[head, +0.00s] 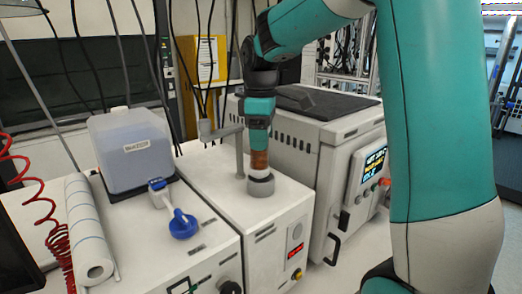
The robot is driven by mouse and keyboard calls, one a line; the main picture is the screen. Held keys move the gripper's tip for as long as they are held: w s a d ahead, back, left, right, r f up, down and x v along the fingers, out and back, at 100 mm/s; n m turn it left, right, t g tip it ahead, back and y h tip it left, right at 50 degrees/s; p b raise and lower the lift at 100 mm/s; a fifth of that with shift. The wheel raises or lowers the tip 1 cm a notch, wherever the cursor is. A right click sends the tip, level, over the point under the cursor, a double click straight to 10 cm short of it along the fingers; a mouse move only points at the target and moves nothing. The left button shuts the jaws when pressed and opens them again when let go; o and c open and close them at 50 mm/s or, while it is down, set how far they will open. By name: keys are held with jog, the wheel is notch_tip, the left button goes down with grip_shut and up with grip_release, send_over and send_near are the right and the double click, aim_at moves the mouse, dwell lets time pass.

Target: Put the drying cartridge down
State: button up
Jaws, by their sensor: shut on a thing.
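The drying cartridge (259,160) is a small upright cylinder with an orange-brown body. It stands in line with a short grey round base (260,185) on top of the white instrument box (215,178). My gripper (259,146) points straight down from above and is shut on the upper part of the cartridge. I cannot tell whether the cartridge rests fully on the grey base.
A grey post (239,155) with a side arm stands close left of the cartridge. A large grey unit (330,125) with a display is to the right. A blue-and-white tool (183,224), a translucent labelled container (130,150) and a paper roll (88,230) are to the left.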

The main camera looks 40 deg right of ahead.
aim_at(261, 154)
jog(key=shift+f+p, duration=0.4)
jog(key=shift+f, duration=1.75)
jog(key=shift+f, duration=0.15)
jog(key=shift+f, duration=0.15)
jog(key=o, duration=1)
jog(key=shift+o, duration=0.2)
notch_tip(261, 154, up, 13)
jog(key=shift+f+b, duration=0.2)
jog(key=shift+b, duration=0.8)
jog(key=s+a+f+y, duration=0.1)
jog(key=s+a+f, duration=0.3)
jog(key=s+a, duration=0.3)
jog(key=s+a+f+y, duration=0.1)
jog(key=s+a+f, duration=0.3)
jog(key=s+a, duration=0.3)
jog(key=s+a+f+m+y, duration=0.1)
jog(key=s+a+f+y, duration=0.1)
jog(key=s+a+f, duration=0.3)
jog(key=s+a, duration=0.3)
jog(key=shift+a, duration=0.25)
